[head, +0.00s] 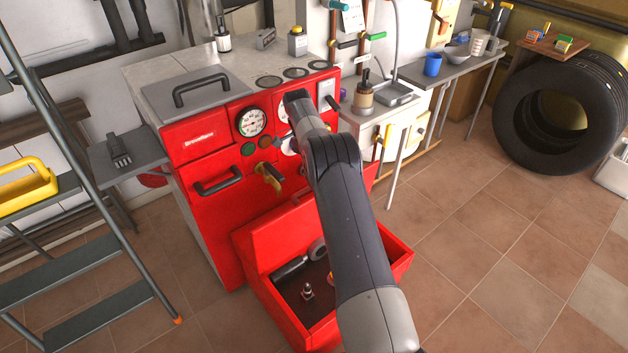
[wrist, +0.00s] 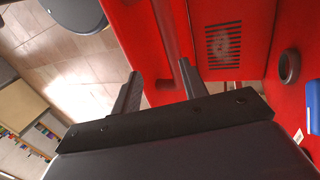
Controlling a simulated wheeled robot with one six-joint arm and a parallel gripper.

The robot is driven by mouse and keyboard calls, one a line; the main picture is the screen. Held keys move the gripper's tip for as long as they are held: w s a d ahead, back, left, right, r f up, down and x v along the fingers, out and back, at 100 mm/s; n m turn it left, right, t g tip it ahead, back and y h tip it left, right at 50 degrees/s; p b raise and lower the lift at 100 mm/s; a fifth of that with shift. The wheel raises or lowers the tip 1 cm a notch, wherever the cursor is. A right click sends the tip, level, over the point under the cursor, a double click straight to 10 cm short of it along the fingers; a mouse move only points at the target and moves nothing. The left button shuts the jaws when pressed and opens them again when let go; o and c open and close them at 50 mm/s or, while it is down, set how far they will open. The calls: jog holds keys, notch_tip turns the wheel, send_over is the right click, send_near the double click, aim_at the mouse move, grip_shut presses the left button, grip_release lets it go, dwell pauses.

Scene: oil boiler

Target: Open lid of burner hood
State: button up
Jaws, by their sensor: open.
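The red burner hood (head: 262,302) juts out low from the front of the red boiler (head: 200,150). Its top is uncovered in the head view, with a dark interior and several burner parts (head: 307,290) showing. A red panel (head: 275,238) stands raised along its boiler side; whether this is the lid I cannot tell. My arm hides the hood's right part. My gripper (wrist: 160,70) is open and empty in the wrist view, its fingers apart before red surfaces. The head view does not show its fingers clearly.
The boiler front has a gauge (head: 251,122) and a black handle (head: 218,181). A stepladder (head: 95,240) with a yellow tray (head: 28,186) stands at left. Tyres (head: 520,125) and a bench (head: 455,72) are at right. The tiled floor (head: 500,255) is clear at right.

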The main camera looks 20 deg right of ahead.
jog(key=shift+r, duration=2)
notch_tip(320, 180, down, 10)
jog(key=shift+r+b, duration=0.1)
jog(key=shift+b, duration=0.25)
jog(key=shift+s+d, duration=0.1)
jog(key=shift+s, duration=0.1)
